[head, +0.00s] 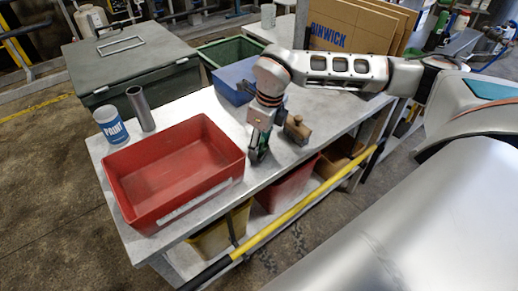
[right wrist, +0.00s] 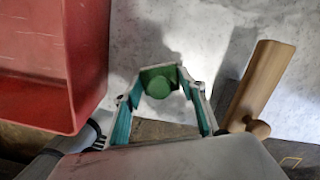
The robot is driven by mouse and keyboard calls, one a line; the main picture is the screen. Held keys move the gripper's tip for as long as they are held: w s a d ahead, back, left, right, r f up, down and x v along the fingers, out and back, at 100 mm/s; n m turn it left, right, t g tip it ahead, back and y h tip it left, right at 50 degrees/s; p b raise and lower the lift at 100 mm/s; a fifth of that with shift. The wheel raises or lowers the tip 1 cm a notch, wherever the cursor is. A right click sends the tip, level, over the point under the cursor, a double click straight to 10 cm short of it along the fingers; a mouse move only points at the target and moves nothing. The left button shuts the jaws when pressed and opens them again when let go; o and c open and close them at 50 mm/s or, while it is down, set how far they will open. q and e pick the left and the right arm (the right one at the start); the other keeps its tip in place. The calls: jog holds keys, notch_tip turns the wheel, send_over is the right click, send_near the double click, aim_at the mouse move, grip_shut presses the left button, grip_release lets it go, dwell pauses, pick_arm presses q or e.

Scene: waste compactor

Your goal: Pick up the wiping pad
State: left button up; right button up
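A wooden block with a round knob (head: 297,130), which I take as the wiping pad, sits near the bench's front edge in the head view. It also shows in the right wrist view, right of the fingers (right wrist: 262,82). My right gripper (head: 257,155) points down close above the bench, left of the block and apart from it. In the right wrist view its teal-lined fingers (right wrist: 162,100) are spread, with nothing clearly gripped. A green round piece (right wrist: 160,82) shows between them; I cannot tell whether it belongs to the gripper. My left gripper is out of view.
A red tray (head: 172,170) stands left of the gripper. A paint can (head: 110,125) and a grey tube (head: 141,108) stand behind it. A blue bin (head: 232,82) is behind the gripper. A yellow rail (head: 305,205) runs along the bench front.

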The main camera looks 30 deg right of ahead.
jog(key=shift+c, duration=0.6)
jog(key=shift+r, duration=0.45)
notch_tip(320, 180, up, 19)
jog(key=shift+p, duration=0.45)
